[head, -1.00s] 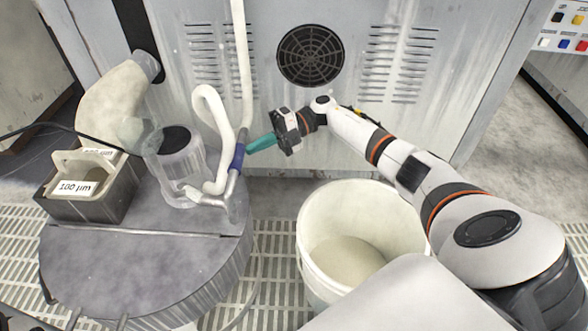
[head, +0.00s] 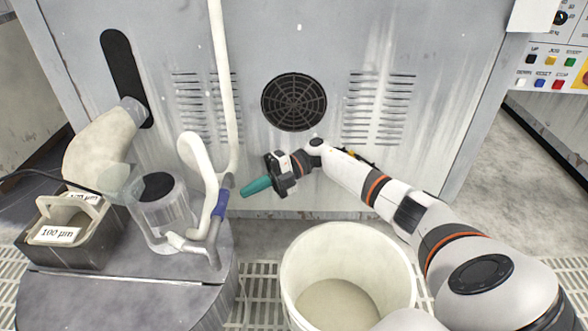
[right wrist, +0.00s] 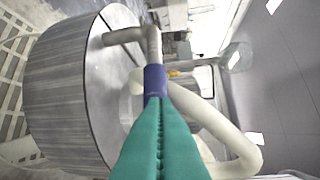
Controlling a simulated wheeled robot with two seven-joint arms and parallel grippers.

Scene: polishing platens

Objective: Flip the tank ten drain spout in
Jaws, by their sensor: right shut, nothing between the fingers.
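The drain spout is a bent grey metal pipe (head: 214,240) with a blue sleeve (head: 221,203), on the round grey tank (head: 120,300) at the left. The spout stands roughly upright near the tank's right edge, beside white hoses. My right gripper (head: 244,192) has teal fingers, shut and empty, just right of the sleeve with a small gap in the head view. In the right wrist view the fingertips (right wrist: 157,102) point at the blue sleeve (right wrist: 155,80), the metal elbow (right wrist: 150,42) beyond. Contact cannot be told there. My left gripper is out of view. No tank number is readable.
A white bucket (head: 398,270) stands right of the tank, below my right arm. A clear cylinder (head: 160,212), a white hose (head: 197,160) and a labelled box (head: 70,252) crowd the tank top. A grey machine wall (head: 330,35) with a round vent stands behind.

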